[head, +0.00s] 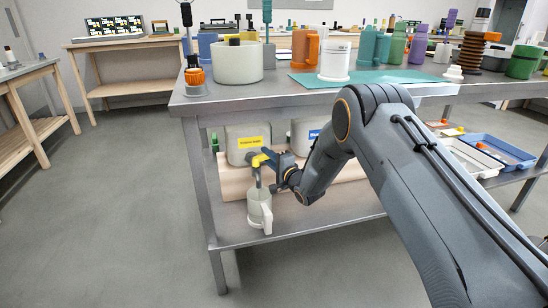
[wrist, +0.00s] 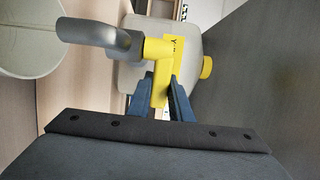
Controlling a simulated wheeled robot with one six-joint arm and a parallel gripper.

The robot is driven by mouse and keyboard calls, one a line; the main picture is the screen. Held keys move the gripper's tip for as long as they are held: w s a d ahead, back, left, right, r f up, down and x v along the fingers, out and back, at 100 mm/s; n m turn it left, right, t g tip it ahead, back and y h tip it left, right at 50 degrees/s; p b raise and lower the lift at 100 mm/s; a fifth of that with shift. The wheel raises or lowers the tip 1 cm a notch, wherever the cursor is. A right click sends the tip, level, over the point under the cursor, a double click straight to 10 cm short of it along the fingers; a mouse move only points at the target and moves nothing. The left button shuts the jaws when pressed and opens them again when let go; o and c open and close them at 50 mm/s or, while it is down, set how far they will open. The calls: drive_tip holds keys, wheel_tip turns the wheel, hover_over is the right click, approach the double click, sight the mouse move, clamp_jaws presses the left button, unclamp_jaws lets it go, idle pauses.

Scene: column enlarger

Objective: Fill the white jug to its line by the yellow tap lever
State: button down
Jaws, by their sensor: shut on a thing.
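In the head view, the white jug (head: 258,211) stands on the lower shelf of the metal bench, its handle toward the front right. It sits below the grey spout of the tap; its inside and fill line cannot be made out. The yellow tap lever (head: 262,159) is at the front of a pale container (head: 240,141) with a yellow label. My gripper (head: 274,160) is at the lever. In the wrist view, my gripper (wrist: 162,98) is shut on the yellow lever (wrist: 158,70), beside the grey spout (wrist: 100,32). Part of the jug (wrist: 30,40) shows at top left.
A second pale container (head: 304,133) with a blue label stands to the right on the shelf. Blue and white trays (head: 497,150) lie farther right. The bench top (head: 275,85) above is crowded with bottles and pots. The floor at left is clear.

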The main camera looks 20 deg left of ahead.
drive_tip(key=c, duration=1.6)
unclamp_jaws()
drive_tip(key=shift+d, duration=0.1)
drive_tip(key=shift+p+v, duration=0.65)
drive_tip(key=shift+v, duration=3.15)
